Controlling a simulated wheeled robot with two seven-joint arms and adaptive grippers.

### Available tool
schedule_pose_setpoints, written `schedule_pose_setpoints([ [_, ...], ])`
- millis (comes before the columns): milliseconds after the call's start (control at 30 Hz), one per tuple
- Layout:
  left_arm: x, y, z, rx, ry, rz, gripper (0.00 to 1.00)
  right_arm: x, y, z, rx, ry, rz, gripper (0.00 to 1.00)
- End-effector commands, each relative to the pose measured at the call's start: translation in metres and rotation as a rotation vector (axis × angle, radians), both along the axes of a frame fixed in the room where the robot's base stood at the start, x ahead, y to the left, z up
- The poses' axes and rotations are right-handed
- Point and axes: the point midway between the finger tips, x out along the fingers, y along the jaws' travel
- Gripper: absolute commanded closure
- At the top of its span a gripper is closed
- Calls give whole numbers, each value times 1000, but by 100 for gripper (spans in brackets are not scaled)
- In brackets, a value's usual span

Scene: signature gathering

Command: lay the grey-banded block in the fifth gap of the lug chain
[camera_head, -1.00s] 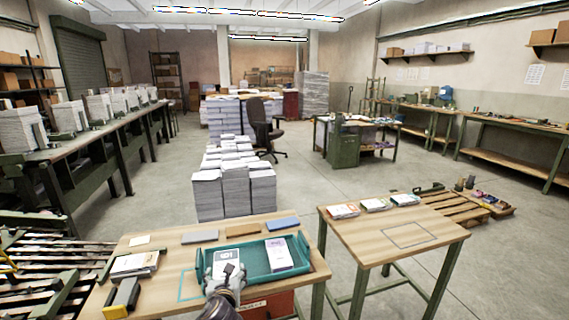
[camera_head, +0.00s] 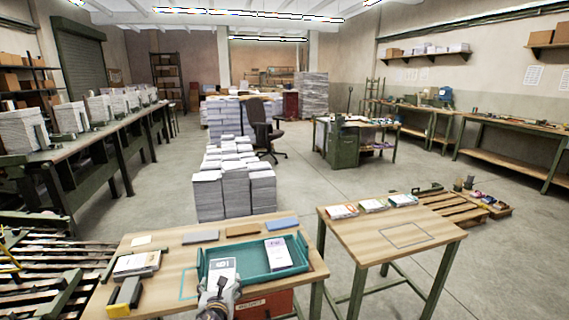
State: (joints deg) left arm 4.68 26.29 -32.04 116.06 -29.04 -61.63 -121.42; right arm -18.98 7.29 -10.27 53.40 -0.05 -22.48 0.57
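A teal tray (camera_head: 302,258) on the front wooden table holds two blocks. The left one, white with a greyish cover (camera_head: 222,268), is partly hidden by my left gripper (camera_head: 219,284). I cannot make out its band clearly. The right one has a purple-marked cover (camera_head: 277,252) and lies clear of the gripper. My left gripper is over the near end of the left block; its fingers are too small and hidden to tell whether they hold it. The lug chain (camera_head: 47,268) runs at the left front, with dark slats and green lugs. My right gripper is out of view.
A paper stack (camera_head: 137,262) and a yellow-and-dark tool (camera_head: 124,297) lie between tray and chain. Grey (camera_head: 201,236), brown (camera_head: 243,230) and blue (camera_head: 283,223) pads lie behind the tray. The right table (camera_head: 400,232) has a marked empty rectangle.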

Motion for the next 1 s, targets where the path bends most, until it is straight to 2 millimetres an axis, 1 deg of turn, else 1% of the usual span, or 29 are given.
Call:
schedule_pose_setpoints([
  [167, -15, 8, -2, 3, 0, -20, 54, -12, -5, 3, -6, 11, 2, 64],
  [267, -25, 13, -4, 4, -2, -35, 54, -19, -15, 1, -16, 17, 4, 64],
  [533, -55, 21, -8, 6, -3, -88, 54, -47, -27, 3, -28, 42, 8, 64],
  [800, -85, 25, -7, 5, 0, -148, 54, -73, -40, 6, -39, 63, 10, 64],
  [1000, -99, 25, -7, 2, 2, -179, 54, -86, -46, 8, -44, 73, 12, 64],
])
